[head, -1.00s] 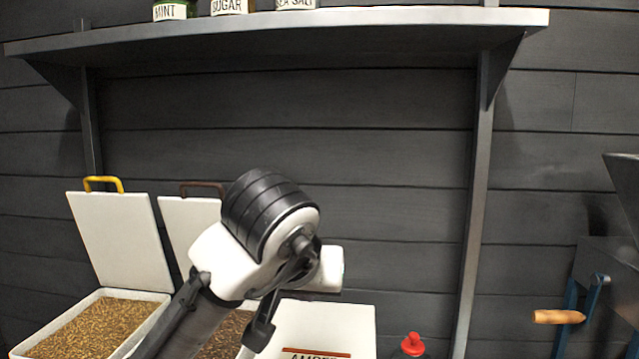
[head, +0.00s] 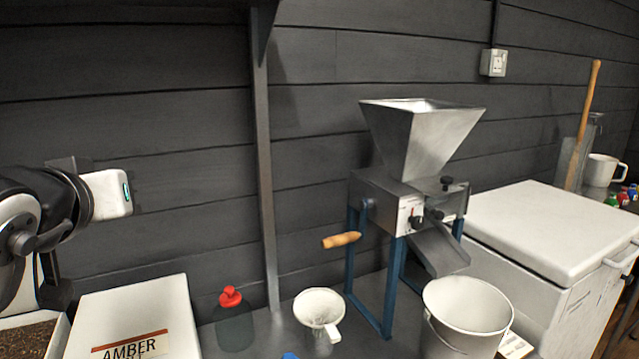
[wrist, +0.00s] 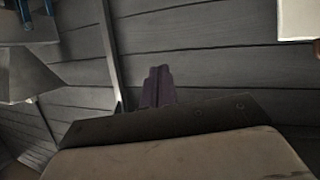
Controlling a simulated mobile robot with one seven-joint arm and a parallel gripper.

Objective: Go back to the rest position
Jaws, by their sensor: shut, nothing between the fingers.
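My gripper (wrist: 158,86) shows in the wrist view as two dark fingers side by side, shut and empty, against the dark plank wall. In the head view my arm is at the left edge, raised above the bins; its fingertips cannot be made out there. Nothing touches the gripper.
Below my arm is a white bin marked AMBER (head: 135,310). A shelf post (head: 264,160) stands behind.

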